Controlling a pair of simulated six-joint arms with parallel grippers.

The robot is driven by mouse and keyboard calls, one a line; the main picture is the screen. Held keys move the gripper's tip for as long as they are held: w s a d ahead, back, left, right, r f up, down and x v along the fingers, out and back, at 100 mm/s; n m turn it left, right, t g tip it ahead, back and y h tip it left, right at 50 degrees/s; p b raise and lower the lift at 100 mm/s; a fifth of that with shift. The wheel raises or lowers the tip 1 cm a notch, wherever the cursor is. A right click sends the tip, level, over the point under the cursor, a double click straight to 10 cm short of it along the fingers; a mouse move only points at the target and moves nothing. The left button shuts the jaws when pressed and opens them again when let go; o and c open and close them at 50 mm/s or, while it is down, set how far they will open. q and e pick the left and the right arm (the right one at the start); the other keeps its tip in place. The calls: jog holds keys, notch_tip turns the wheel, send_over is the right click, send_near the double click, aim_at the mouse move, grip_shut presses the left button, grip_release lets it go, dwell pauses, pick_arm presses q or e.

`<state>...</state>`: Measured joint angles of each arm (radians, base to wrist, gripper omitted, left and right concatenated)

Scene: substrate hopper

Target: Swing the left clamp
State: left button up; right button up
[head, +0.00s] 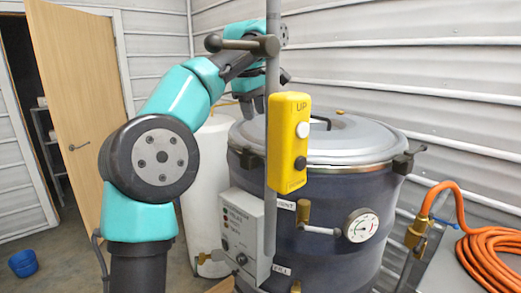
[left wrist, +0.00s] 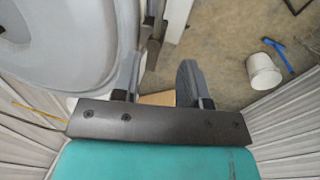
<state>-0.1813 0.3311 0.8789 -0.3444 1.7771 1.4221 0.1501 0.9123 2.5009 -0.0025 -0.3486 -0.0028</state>
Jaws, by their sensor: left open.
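The large dark blue vessel (head: 330,225) stands at centre right under a grey domed lid (head: 345,138). A dark clamp (head: 246,157) sits at the lid's left rim, partly hidden by the yellow control box. My left gripper (head: 251,112) points down above the lid's left edge, beyond the box. In the left wrist view my left gripper (left wrist: 158,66) is open. A dark, narrow clamp-like part (left wrist: 153,42) shows beyond and between its fingers, beside the lid (left wrist: 50,45); I cannot tell whether they touch. The right clamp (head: 408,160) is at the lid's right rim. My right gripper is out of view.
A white tank (head: 205,175) is behind left. An orange hose (head: 490,255) lies at right. A white bucket (left wrist: 263,73) stands on the floor.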

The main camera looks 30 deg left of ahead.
aim_at(260, 153)
pick_arm(q)
jog(key=f, duration=0.4)
jog(key=w+f, duration=0.1)
jog(key=f, duration=0.3)
jog(key=w+f, duration=0.1)
jog(key=f, duration=0.3)
jog(key=shift+w+d+f, duration=0.1)
jog(key=shift+w+d, duration=0.05)
jog(key=shift+d, duration=0.1)
grip_shut()
